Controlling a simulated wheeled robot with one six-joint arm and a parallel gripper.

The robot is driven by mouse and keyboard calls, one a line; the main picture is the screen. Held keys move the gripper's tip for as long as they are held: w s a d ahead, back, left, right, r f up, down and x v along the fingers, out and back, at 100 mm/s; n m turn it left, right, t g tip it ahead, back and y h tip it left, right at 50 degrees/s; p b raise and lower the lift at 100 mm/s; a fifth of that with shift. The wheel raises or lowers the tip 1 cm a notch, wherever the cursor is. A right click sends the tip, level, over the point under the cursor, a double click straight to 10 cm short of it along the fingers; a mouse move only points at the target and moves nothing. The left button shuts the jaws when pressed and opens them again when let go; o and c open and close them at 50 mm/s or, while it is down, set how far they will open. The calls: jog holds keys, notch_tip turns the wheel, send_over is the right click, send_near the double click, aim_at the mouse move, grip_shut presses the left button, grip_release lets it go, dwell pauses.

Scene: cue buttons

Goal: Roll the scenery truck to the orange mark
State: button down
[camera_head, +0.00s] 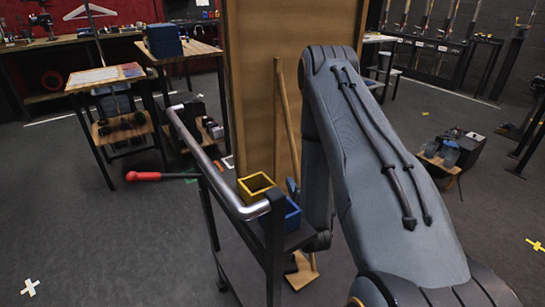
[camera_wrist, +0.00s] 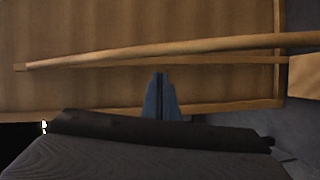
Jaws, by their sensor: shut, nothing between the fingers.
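The truck appears to be a dark wheeled cart (camera_head: 240,258) with a shiny push bar (camera_head: 215,170) and a red-handled lever (camera_head: 145,176) sticking out left. A tall wooden scenery flat (camera_head: 262,90) with a slanted brace rises right behind it; I cannot tell whether it stands on the cart. In the wrist view the flat (camera_wrist: 130,85) fills the background. My gripper (camera_wrist: 159,76) is shut and empty in front of it, apart from the push bar. In the head view my arm mostly hides the gripper. A small orange-red patch (camera_head: 228,162) shows beside the flat, partly hidden; I cannot tell if it is the mark.
A yellow bin (camera_head: 256,185) and a blue bin (camera_head: 293,215) sit on the cart. A white cross (camera_head: 30,287) and a yellow cross (camera_head: 536,244) mark the floor. Tables (camera_head: 104,78) stand at back left, and a low stand (camera_head: 438,160) at right. Floor at front left is clear.

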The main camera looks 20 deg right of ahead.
jog(key=w+a+r+n+t+y+b, duration=0.1)
jog(key=w+a+r+n+y+b, duration=0.15)
jog(key=w+a+r, duration=0.25)
send_near(269, 144)
jog(key=shift+n, duration=0.45)
jog(key=w+a, duration=0.1)
jog(key=a, duration=0.1)
jog(key=w+a, duration=0.2)
jog(key=shift+w+a+r, duration=0.1)
jog(key=shift+w, duration=0.15)
jog(key=shift+w+d, duration=0.2)
jog(key=shift+d, duration=1.05)
jog(key=shift+w+d, duration=0.2)
jog(key=shift+d, duration=0.5)
